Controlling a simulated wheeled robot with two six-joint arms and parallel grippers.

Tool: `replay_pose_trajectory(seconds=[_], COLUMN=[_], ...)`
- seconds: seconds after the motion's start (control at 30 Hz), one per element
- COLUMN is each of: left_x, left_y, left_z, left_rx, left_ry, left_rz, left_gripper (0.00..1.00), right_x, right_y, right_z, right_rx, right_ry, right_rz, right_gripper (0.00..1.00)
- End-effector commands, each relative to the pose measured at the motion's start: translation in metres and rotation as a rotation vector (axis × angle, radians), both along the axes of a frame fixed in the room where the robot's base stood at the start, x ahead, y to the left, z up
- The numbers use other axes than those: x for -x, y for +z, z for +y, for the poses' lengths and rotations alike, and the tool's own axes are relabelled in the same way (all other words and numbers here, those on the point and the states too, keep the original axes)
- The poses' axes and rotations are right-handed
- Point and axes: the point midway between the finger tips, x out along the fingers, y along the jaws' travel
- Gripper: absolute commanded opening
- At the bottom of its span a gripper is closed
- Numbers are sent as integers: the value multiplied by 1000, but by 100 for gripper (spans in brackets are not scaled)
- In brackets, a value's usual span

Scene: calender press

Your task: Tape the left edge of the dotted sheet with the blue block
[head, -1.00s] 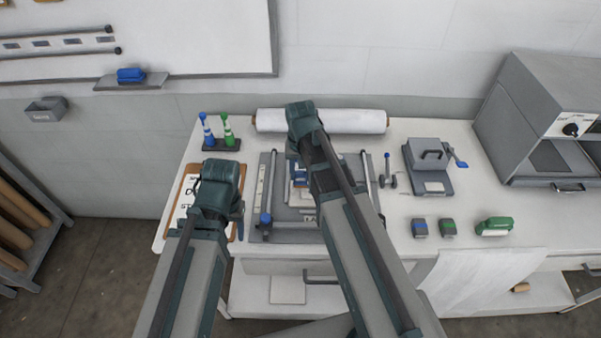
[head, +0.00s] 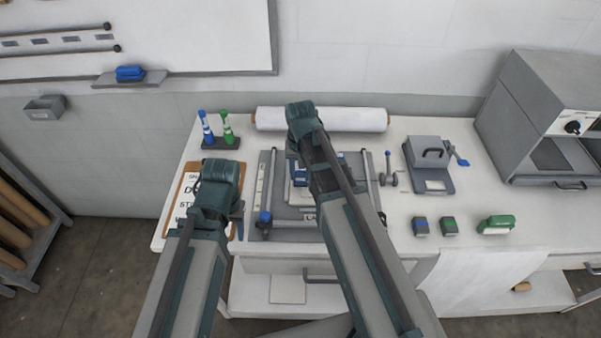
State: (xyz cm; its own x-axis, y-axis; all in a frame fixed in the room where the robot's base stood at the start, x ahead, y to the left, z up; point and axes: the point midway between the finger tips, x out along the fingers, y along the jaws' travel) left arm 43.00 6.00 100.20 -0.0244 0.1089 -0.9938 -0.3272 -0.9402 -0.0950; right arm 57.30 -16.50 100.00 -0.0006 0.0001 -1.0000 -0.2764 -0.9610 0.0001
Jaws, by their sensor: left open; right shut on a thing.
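The grey press bed (head: 262,190) lies on the table, with sheets on it mostly covered by my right arm. I cannot make out a dotted sheet or its left edge.
A clipboard (head: 187,195) lies left, blue and green bottles (head: 216,130) behind. A white roll (head: 350,120) lies at the back. A grey hand press (head: 428,160) stands right of the bed.

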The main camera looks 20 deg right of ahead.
Motion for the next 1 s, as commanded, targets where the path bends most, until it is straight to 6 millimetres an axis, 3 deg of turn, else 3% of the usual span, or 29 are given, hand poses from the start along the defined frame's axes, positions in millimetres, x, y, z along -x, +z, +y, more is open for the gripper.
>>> replay_pose_trajectory(seconds=[0.27,1.0], left_x=[0,0], left_y=[10,67], left_z=[0,0], left_rx=[0,1], left_ry=[0,4], left_rz=[0,0], left_gripper=[54,54], right_x=[0,0], right_y=[10,67], right_z=[0,0], right_rx=[0,0], right_ry=[0,0], right_rz=[0,0], right_gripper=[0,0])
